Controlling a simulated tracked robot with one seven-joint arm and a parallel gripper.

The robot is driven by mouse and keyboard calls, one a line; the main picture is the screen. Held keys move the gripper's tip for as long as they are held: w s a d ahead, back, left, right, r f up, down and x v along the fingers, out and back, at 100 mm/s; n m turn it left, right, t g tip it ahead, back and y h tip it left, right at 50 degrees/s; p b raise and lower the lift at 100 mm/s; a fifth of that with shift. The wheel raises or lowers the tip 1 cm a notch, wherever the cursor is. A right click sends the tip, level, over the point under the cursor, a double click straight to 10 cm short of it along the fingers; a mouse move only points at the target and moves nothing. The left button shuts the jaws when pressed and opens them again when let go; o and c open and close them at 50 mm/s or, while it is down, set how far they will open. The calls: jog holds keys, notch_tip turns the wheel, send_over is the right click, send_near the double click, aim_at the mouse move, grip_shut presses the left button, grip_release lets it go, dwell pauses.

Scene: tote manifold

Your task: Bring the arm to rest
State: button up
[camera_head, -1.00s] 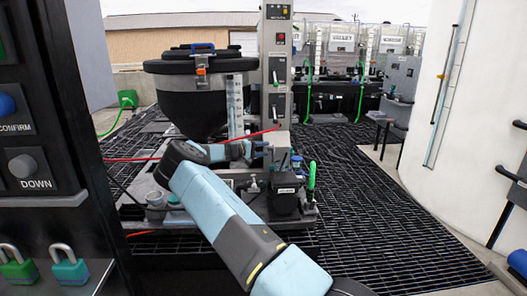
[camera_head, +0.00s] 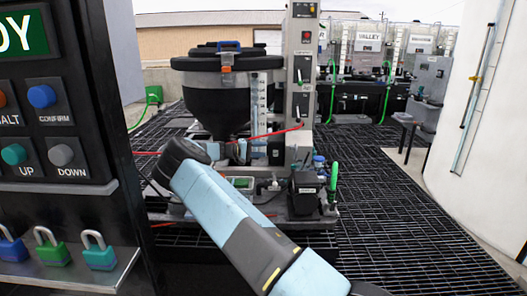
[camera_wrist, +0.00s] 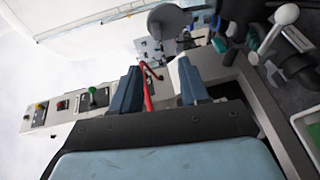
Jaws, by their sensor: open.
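My arm reaches up from the bottom of the head view and bends at a dark joint. I see nothing held.
A control panel (camera_head: 95,120) with buttons and several padlocks (camera_head: 52,250) stands close at left. A black skid with a green-handled valve (camera_head: 333,178) lies ahead. A white tank (camera_head: 462,130) stands at right. Open grating (camera_head: 400,235) lies between.

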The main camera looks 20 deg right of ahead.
dwell(0.3)
jog(key=s+d+r+m+y, duration=0.1)
jog(key=s+d+r+y, duration=0.2)
jog(key=s, duration=0.4)
jog(key=s+d+r+m+g+y, duration=0.1)
jog(key=s+r+y, duration=0.3)
jog(key=s+r, duration=0.15)
jog(key=s+d+r+m+y, duration=0.1)
jog(key=s+d+r+y, duration=0.15)
jog(key=s, duration=0.55)
jog(key=s+a+r+t+y, duration=0.1)
jog(key=s+a+r+y, duration=0.1)
jog(key=s+a+r, duration=0.35)
jog(key=s+a+r+n+t+y, duration=0.1)
jog(key=s+a+r+y, duration=0.1)
jog(key=s, duration=0.7)
jog(key=s+a+r+t+y, duration=0.1)
jog(key=s+a+r+y, duration=0.2)
jog(key=s, duration=0.4)
jog(key=s+a+n+t, duration=0.1)
jog(key=s+a, duration=0.3)
jog(key=s, duration=0.5)
jog(key=s+a+n+t, duration=0.1)
jog(key=s+a+t, duration=0.1)
jog(key=s+a, duration=0.3)
jog(key=s, duration=0.4)
jog(key=shift+s+d, duration=0.1)
